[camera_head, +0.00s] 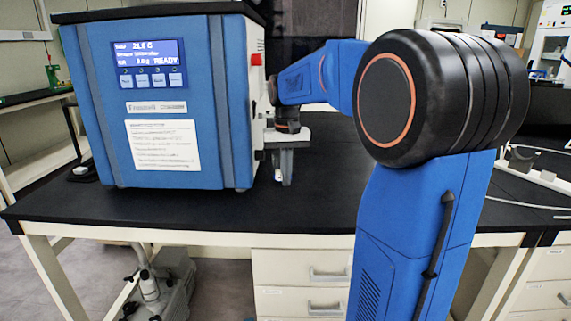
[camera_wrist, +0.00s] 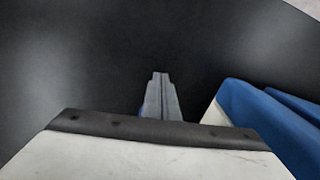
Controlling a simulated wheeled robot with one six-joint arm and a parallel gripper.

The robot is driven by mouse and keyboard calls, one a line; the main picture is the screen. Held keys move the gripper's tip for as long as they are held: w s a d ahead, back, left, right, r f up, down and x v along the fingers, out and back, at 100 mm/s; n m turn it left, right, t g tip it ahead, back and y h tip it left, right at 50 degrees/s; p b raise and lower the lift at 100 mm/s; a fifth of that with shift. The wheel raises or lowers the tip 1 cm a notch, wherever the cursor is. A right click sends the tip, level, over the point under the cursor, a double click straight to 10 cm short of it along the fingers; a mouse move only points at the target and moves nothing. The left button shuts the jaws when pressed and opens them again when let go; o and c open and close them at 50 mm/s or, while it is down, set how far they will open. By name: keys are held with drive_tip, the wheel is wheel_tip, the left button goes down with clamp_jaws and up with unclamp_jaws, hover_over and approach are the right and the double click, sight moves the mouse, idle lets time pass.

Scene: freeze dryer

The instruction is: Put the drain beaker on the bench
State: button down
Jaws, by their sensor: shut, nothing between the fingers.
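The bench (camera_head: 300,215) has a black top. My gripper (camera_head: 284,180) points down over it, close to the right side of the freeze dryer (camera_head: 210,90). In the wrist view my gripper (camera_wrist: 160,76) has its two grey fingers together, with nothing held between them. The black bench surface (camera_wrist: 75,60) lies below the fingers. I cannot make out a drain beaker in either view. A small pale spot shows low by the fingers in the head view, too small to identify.
The freeze dryer's display (camera_head: 148,63) reads READY. A red knob (camera_head: 256,59) is on its right side. A blue and white body (camera_wrist: 265,110), likely the dryer, is close on the right in the wrist view. Pale tubing (camera_head: 525,204) lies on the bench's right.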

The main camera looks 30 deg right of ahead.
drive_tip(key=shift+w+d+f, duration=0.4)
drive_tip(key=shift+w+f, duration=0.35)
drive_tip(key=shift+w, duration=0.05)
drive_tip(key=shift+w+d, duration=0.25)
drive_tip(key=shift+w, duration=0.25)
drive_tip(key=shift+w+d, duration=0.25)
drive_tip(key=shift+w, duration=0.25)
drive_tip(key=shift+w, duration=0.1)
drive_tip(key=shift+w+d, duration=0.4)
drive_tip(key=shift+w, duration=0.4)
drive_tip(key=shift+w+d, duration=0.35)
drive_tip(key=shift+w, duration=0.4)
